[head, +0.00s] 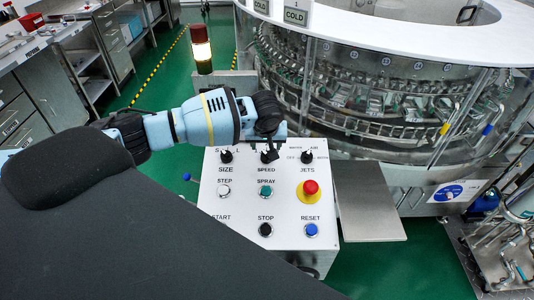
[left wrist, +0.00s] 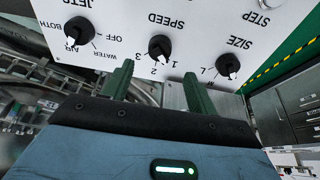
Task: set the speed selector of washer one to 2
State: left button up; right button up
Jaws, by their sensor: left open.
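The white control panel (head: 290,185) stands in front of the washer. Its black SPEED knob (head: 270,157) is at the top middle, partly under my left gripper (head: 271,143) in the head view. In the left wrist view the panel is upside down, and the SPEED knob (left wrist: 160,47) lies just beyond and between the fingertips of my left gripper (left wrist: 158,76). The two fingers are apart with nothing between them, and appear not to touch the knob. The knob's white pointer faces the number marks; which number it meets is hard to tell. My right gripper is not in view.
The SIZE knob (head: 226,157) and JETS knob (head: 307,157) flank the SPEED knob. Below are push buttons and a red emergency stop (head: 310,187). A signal lamp (head: 201,48) stands behind the panel. The washer (head: 390,85) is at the back right, with a metal plate (head: 366,200) beside the panel.

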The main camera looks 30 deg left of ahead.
aim_at(266, 154)
pick_arm(q)
jog(key=shift+x, duration=3.85)
jog(key=c, duration=1)
jog(key=shift+o, duration=0.2)
jog(key=shift+m, duration=0.3)
jog(key=m, duration=0.4)
jog(key=shift+h, duration=0.3)
jog(key=shift+m+h, duration=0.3)
jog(key=shift+m, duration=1.8)
